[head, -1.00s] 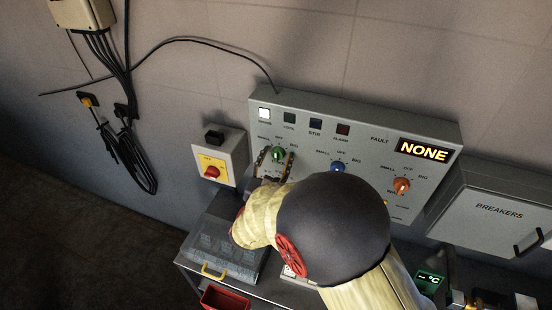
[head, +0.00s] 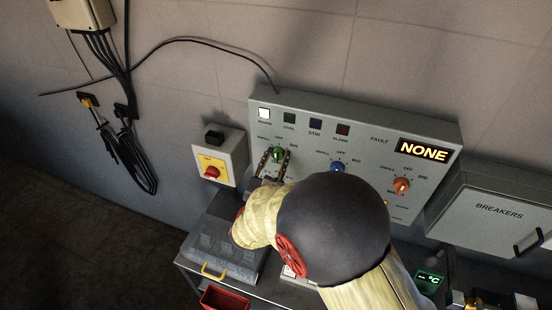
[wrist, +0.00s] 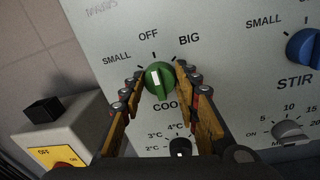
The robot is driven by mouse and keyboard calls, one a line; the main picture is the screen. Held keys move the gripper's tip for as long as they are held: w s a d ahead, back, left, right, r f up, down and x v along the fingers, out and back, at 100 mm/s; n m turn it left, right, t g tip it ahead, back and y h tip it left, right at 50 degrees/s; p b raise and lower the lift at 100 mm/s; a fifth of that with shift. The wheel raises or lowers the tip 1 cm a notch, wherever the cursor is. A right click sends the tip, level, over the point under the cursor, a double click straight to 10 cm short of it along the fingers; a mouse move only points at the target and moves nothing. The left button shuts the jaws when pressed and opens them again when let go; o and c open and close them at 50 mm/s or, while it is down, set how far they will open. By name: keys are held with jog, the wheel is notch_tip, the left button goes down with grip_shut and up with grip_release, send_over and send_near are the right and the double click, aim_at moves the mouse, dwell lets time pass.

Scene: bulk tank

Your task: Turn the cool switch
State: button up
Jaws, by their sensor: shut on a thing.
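The cool switch is a green knob (wrist: 160,82) with a white mark, set on the grey control panel (wrist: 225,70) above the word COOL. Its mark points up at OFF, between SMALL on the left and BIG on the right. In the head view the green knob (head: 277,153) is at the panel's left. My gripper (wrist: 166,82) has one finger on each side of the knob and is shut on it. It also shows in the head view (head: 275,157), partly hidden by my arm. The small lamp labelled COOL (head: 289,118) looks dark green.
A blue STIR knob (wrist: 304,47) is to the right, with a grey dial (wrist: 290,131) below it. A dark dial (wrist: 180,148) sits under the cool switch. A box with a red knob (head: 211,172) is on the wall at left.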

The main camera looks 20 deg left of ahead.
jog(key=shift+f+m+b, duration=0.1)
jog(key=shift+m+b, duration=0.2)
jog(key=shift+b, duration=0.45)
jog(key=m+b, duration=0.2)
jog(key=b, duration=0.1)
jog(key=shift+f+b, duration=0.2)
jog(key=shift+b, duration=0.15)
jog(key=m+b, duration=0.2)
jog(key=b, duration=0.2)
jog(key=shift+f+m+b, duration=0.1)
jog(key=shift+m+b, duration=0.2)
jog(key=shift+b, duration=0.05)
jog(key=m+b, duration=0.2)
jog(key=b, duration=0.2)
jog(key=m+b, duration=0.2)
jog(key=b, duration=0.1)
jog(key=shift+d+t+h+b, duration=0.1)
jog(key=shift+t+h+b, duration=0.2)
jog(key=shift+b, duration=0.1)
jog(key=shift+m+b, duration=0.3)
jog(key=shift+m, duration=0.1)
jog(key=shift+r+m+b, duration=0.25)
jog(key=shift+m+b, duration=0.05)
jog(key=o, duration=1.1)
jog(key=shift+o, duration=0.3)
